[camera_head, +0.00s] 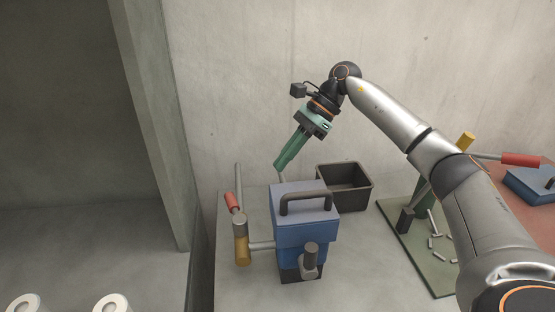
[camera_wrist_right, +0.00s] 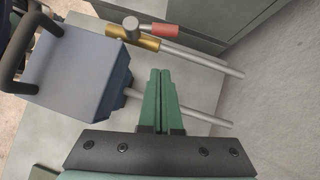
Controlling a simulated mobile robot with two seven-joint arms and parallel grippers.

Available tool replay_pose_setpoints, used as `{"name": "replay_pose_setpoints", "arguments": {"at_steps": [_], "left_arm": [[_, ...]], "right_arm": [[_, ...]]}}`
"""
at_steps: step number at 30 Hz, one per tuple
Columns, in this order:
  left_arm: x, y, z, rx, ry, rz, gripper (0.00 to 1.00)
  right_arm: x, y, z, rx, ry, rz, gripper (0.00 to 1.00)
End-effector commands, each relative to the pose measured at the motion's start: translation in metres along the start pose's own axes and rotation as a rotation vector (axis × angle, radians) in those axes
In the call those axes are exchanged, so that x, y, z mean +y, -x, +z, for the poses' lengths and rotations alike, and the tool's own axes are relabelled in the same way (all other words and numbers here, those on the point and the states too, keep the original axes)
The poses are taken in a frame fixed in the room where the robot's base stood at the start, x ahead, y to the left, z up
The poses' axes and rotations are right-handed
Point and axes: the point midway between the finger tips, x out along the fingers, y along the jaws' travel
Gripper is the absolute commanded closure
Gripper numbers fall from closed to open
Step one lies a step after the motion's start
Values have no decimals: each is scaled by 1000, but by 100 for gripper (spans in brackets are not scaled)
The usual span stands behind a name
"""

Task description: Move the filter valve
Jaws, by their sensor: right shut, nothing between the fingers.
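The blue filter unit (camera_head: 303,228) with a black carry handle stands on the grey table. At its left side, a pipe leads to a valve with a brass body (camera_head: 241,250), a grey cap and a lever with a red grip (camera_head: 231,203). In the right wrist view, the brass body (camera_wrist_right: 132,37) and red grip (camera_wrist_right: 164,30) lie beyond my fingertips. My right gripper (camera_head: 279,165) is shut and empty, its green fingers pointing down behind and above the filter unit, apart from the valve. The closed fingers (camera_wrist_right: 160,72) also show in the wrist view. My left gripper is out of view.
A dark open bin (camera_head: 371,185) stands behind the filter unit to the right. Further right, a green board (camera_head: 412,245) holds several small pale pieces, and a blue case (camera_head: 530,187) sits on a reddish surface. A concrete wall is close behind the table.

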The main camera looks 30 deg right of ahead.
Motion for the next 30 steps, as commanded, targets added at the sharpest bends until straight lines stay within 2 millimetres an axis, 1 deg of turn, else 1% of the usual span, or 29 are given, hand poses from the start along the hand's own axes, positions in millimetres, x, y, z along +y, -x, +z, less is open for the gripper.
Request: {"name": "replay_pose_setpoints", "arguments": {"at_steps": [1,3,9,10,13,16,20,30], "left_arm": [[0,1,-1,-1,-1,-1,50],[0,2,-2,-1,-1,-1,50],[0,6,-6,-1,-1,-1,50],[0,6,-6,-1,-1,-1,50],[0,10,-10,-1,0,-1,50],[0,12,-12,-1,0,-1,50],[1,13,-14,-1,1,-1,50],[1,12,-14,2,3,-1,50]], "right_arm": [[1,-12,0,2,-1,5,100],[1,-28,0,1,-1,6,100],[1,-70,1,0,-1,5,100],[1,-75,1,-1,-1,4,100],[0,-86,14,-1,1,2,100],[0,-96,20,-1,0,1,100],[0,-103,25,0,-1,1,100],[0,-105,26,0,-2,-1,100]]}}
